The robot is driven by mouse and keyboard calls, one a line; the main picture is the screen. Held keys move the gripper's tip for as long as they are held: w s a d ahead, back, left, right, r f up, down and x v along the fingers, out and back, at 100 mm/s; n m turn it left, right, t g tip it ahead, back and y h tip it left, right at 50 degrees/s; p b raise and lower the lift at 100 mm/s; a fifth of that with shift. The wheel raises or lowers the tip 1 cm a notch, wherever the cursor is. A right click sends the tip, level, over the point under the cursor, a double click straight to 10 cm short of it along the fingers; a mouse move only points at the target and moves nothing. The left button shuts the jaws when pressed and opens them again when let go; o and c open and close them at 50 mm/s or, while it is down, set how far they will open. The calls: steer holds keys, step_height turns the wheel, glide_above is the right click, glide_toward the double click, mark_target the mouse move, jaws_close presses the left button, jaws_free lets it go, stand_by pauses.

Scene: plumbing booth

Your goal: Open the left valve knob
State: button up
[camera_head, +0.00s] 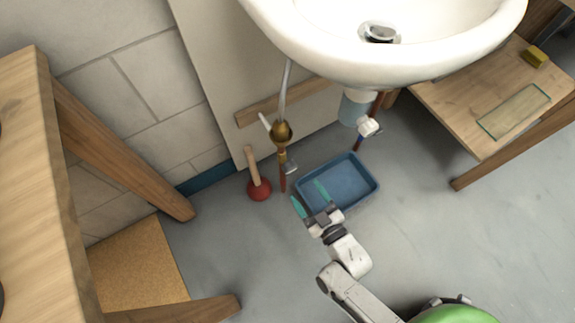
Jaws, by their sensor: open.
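The left valve sits on a thin vertical pipe below the sink, with a rounded brass knob (282,132) at its top. A small pale handle sticks out to the left of the brass part, and a small grey fitting (291,168) is lower on the same pipe. My gripper (310,197) is open and empty, with teal fingertips spread apart. It is below and slightly right of the left valve in the picture, apart from it, in front of the left end of a blue tray (371,178).
A white sink (440,62) overhangs the pipes. A white fitting (369,127) is on the right pipe. A red plunger (259,189) stands left of the left pipe. A wooden table (45,200) is at left, a low wooden bench (455,95) at right. Floor at lower right is clear.

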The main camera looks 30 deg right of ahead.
mark_target(292, 171)
steer(key=w+b, duration=0.2)
steer(key=w, duration=0.7)
steer(key=shift+w, duration=0.4)
steer(key=shift+c, duration=0.2)
steer(key=c, duration=1)
